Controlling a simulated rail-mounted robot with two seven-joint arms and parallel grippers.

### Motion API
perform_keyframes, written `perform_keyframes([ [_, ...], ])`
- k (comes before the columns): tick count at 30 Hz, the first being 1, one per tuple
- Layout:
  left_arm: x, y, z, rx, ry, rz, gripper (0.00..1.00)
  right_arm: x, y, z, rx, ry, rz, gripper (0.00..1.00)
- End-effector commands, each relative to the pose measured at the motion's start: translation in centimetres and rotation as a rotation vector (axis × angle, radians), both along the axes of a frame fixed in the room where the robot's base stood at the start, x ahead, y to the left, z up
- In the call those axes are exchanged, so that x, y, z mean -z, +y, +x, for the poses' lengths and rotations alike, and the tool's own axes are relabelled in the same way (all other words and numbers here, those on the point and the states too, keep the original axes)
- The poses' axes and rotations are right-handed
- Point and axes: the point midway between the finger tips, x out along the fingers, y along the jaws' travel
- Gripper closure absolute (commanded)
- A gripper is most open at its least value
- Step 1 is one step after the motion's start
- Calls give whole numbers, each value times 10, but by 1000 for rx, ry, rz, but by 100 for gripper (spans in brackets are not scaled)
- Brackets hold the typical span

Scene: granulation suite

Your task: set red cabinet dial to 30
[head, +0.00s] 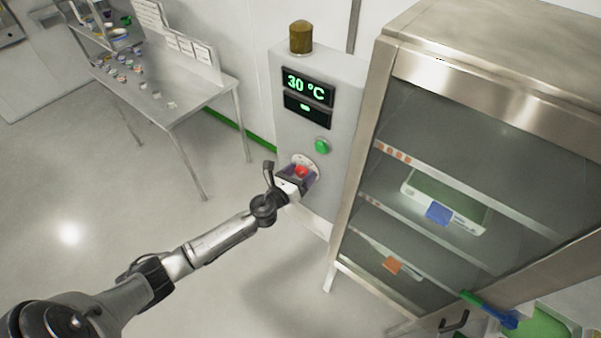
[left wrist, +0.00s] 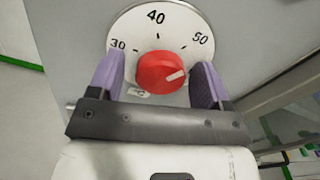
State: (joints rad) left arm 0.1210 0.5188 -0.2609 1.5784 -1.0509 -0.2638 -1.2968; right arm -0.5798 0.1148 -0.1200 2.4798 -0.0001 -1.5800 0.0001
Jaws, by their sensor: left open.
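The red cabinet dial (head: 301,171) is on the grey control cabinet (head: 327,150), below a green button (head: 322,146). In the left wrist view the red knob (left wrist: 160,72) sits on a white scale plate (left wrist: 178,24) marked 30, 40 and 50. Its white mark points to the right and slightly up, not towards the 30. The display (head: 307,86) reads 30 °C. My left gripper (left wrist: 158,62) is open, its purple fingers on either side of the knob with gaps showing. In the head view the left gripper (head: 298,178) partly covers the dial.
A steel glass-fronted cabinet (head: 452,68) stands close to the right, with a scale (head: 455,201) on its shelf. An amber lamp (head: 301,37) tops the control cabinet. A metal table (head: 180,93) with small items stands to the left. The floor between is clear.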

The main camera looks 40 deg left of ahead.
Motion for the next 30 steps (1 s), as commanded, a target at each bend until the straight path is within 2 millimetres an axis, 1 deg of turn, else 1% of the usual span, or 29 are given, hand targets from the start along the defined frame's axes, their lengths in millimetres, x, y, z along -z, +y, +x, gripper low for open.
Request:
perform_keyframes([
  [9, 0, 0, 2, 0, -1, 0, 28, 0, 0, 0, -1, 0, 0, 100],
  [11, 0, 0, 2, 0, -1, 0, 33, 0, 0, 0, -1, 0, -1, 100],
  [24, 0, 0, 2, 0, -1, 0, 75, 0, -3, 0, -6, 1, -10, 100],
  [25, 0, 0, 2, 0, -1, 0, 77, 0, -3, 0, -6, 1, -10, 100],
  [30, 0, 0, 2, 0, -1, -12, 77, 0, -3, 0, -6, 0, -9, 100],
])
